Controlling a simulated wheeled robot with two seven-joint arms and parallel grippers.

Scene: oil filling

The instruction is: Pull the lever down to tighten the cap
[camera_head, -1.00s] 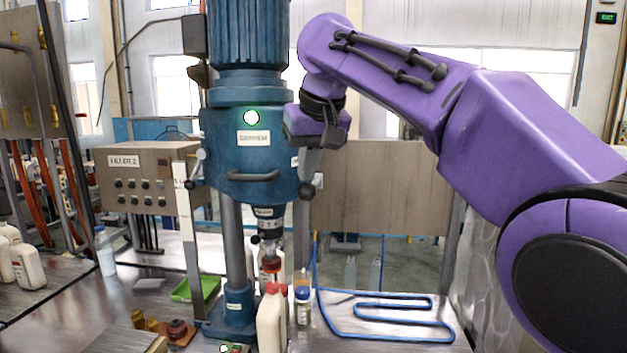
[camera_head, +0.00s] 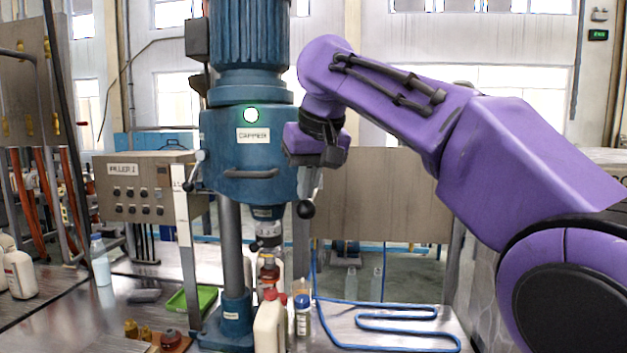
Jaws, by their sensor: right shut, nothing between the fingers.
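The blue capper (camera_head: 250,175) stands at the centre with a green light lit. Its right-hand lever (camera_head: 306,209) has a black ball end and hangs steeply downward beside the housing. My right gripper (camera_head: 318,152) is shut with nothing held, at the upper part of this lever; I cannot tell whether it touches. The capper's chuck (camera_head: 267,235) is directly above a brown bottle (camera_head: 268,272), whose top is at or just under the chuck; contact is unclear. A white jug (camera_head: 270,325) partly hides the bottle's lower part. My left gripper is not in view.
A filler control box (camera_head: 150,190) stands at the left, with a second black-ended lever (camera_head: 188,186) near it. A green tray (camera_head: 192,300) and blue tubing (camera_head: 395,335) lie on the table.

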